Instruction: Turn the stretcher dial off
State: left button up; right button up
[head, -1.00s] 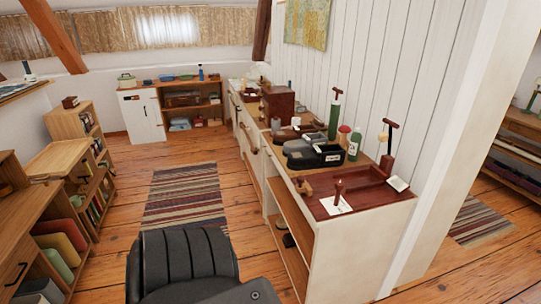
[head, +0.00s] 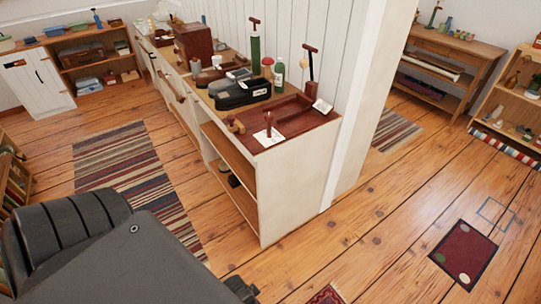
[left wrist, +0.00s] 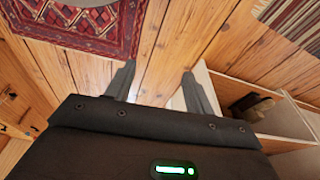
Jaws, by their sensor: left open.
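I cannot make out for certain which part is the stretcher dial. On the long white cabinet (head: 282,190) in the head view stands a black device (head: 240,93) with a pale label. A greyer device (head: 237,74) is just behind it. In front are a dark red tray (head: 292,120), a white card (head: 267,138) with a small dark red upright piece at it, and a wooden knobbed piece (head: 235,126). My left gripper (left wrist: 158,82) is open and empty above the floor in the left wrist view, beside an open shelf. My right gripper is not in view.
A green bottle (head: 278,77) and T-handled tools (head: 308,67) stand along the wall. A striped rug (head: 125,170) lies left of the cabinet. Wooden floor (head: 360,235) is clear to the right, before a dark red mat (head: 463,254). A patterned red rug (left wrist: 75,28) lies near my left gripper.

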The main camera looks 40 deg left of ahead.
aim_at(271, 115)
pick_arm(q)
jog(key=w+a+r+t, duration=0.1)
jog(key=w+r, duration=0.2)
jog(key=r, duration=0.6)
jog(key=w+a+r+t, duration=0.1)
jog(key=w+r, duration=0.2)
jog(key=r, duration=0.5)
jog(key=w+a+r+n+t+y, duration=0.2)
jog(key=w+a+r+t, duration=0.2)
jog(key=w+a+r, duration=0.5)
jog(key=w+a+r+n+t+y, duration=0.2)
jog(key=w+a+r+t, duration=0.3)
jog(key=w, duration=0.5)
jog(key=w+a+r+n+t+y, duration=0.25)
jog(key=w+a+r, duration=0.35)
jog(key=w+a, duration=0.35)
jog(key=shift+m+t+h, duration=0.25)
jog(key=shift+t, duration=0.2)
jog(key=x, duration=0.7)
jog(key=d+p+x, duration=0.1)
jog(key=x, duration=0.3)
jog(key=shift+w+r, duration=0.15)
jog(key=shift+w, duration=0.05)
jog(key=c, duration=1)
